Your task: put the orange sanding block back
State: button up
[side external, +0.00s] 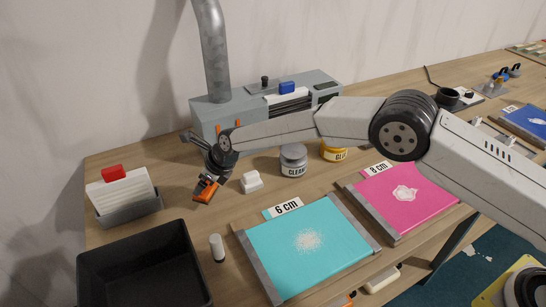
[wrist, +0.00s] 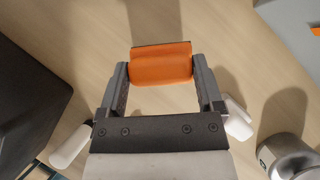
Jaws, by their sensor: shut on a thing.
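The orange sanding block (side external: 206,190) is held between the fingers of my gripper (side external: 209,184). In the wrist view the block (wrist: 161,65) sits crosswise between the two fingertips (wrist: 160,72), with a dark lower face showing along its far edge. My gripper is shut on it, over the wooden table left of the white block. I cannot tell how far it is above the table. No marked place for the sanding block can be made out.
A black bin (side external: 145,265) stands front left, behind it a grey holder (side external: 130,209) with white cards. A small white cylinder (side external: 217,248), a white block (side external: 251,182) and a CLEAN tin (side external: 293,160) stand nearby. A teal sheet (side external: 309,246) lies right; a grey machine (side external: 205,117) stands behind.

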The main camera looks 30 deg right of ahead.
aim_at(207, 189)
jog(key=shift+f, duration=1.5)
jog(key=shift+f, duration=0.1)
jog(key=o, duration=1)
jog(key=shift+c, duration=0.2)
jog(key=shift+v, duration=1.15)
jog(key=v, duration=0.9)
jog(key=shift+d+r, duration=0.15)
jog(key=shift+r, duration=0.2)
jog(key=shift+s, duration=0.1)
